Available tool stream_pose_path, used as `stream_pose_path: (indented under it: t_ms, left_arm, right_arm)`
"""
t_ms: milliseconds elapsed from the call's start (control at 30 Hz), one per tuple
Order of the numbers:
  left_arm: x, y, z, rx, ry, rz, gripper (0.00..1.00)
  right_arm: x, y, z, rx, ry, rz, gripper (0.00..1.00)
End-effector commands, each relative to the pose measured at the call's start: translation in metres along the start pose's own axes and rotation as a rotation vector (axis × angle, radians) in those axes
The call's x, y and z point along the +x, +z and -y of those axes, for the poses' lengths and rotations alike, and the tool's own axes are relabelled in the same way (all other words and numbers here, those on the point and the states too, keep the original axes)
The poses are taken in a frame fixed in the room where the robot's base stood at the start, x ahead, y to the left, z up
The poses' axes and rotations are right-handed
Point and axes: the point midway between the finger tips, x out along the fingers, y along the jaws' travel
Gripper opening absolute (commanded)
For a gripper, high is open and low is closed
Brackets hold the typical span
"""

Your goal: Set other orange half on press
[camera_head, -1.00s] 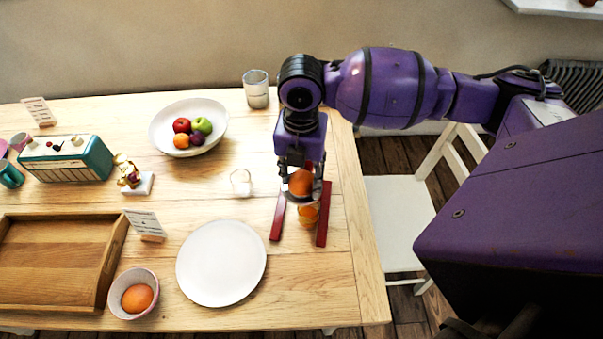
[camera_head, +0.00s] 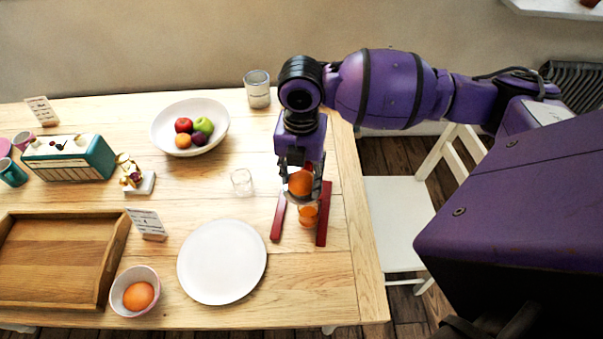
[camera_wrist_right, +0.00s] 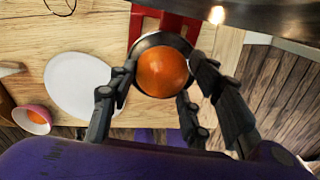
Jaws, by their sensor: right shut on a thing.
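My right gripper (camera_head: 300,186) is shut on an orange half (camera_head: 300,182), held over the red press (camera_head: 322,222). In the right wrist view the orange half (camera_wrist_right: 163,71) sits between the fingers of the gripper (camera_wrist_right: 165,95), with its rounded peel toward the camera. Behind it shows a round metal rim (camera_wrist_right: 150,42) of the press, between red parts. Whether the half touches the press I cannot tell. Something orange (camera_head: 308,215) shows just below the gripper at the press. Another orange piece (camera_head: 138,296) lies in a small bowl (camera_head: 116,292) at the front left. My left gripper is not in view.
A white plate (camera_head: 221,262) lies left of the press, with a small clear glass (camera_head: 241,182) behind it. A fruit bowl (camera_head: 218,120) and a grey cup (camera_head: 257,90) stand farther back. A wooden tray (camera_head: 112,250) is at the left. A white chair (camera_head: 398,215) stands right of the table.

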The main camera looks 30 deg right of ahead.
Motion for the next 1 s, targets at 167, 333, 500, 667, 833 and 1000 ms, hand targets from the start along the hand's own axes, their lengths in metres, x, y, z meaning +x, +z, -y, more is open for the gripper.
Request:
stream_pose_path:
  t_ms: [167, 333, 500, 667, 833, 1000]
  left_arm:
    - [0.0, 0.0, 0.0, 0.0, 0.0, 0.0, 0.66]
    - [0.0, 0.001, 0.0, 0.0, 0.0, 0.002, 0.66]
    - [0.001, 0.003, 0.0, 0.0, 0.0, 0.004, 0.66]
    - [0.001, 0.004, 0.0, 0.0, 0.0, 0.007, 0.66]
    - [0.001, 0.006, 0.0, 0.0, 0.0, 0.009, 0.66]
    - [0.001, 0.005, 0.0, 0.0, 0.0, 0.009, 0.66]
  right_arm:
    - [0.001, 0.0, 0.0, 0.0, -0.001, -0.001, 0.35]
    - [0.002, 0.0, 0.0, 0.0, -0.001, -0.001, 0.35]
    - [0.005, 0.0, 0.0, 0.0, -0.002, -0.001, 0.35]
    - [0.009, 0.0, 0.0, 0.0, -0.002, -0.002, 0.35]
    - [0.011, 0.0, 0.0, 0.0, -0.002, -0.001, 0.49]
    - [0.011, 0.0, 0.0, 0.0, -0.002, -0.001, 0.53]
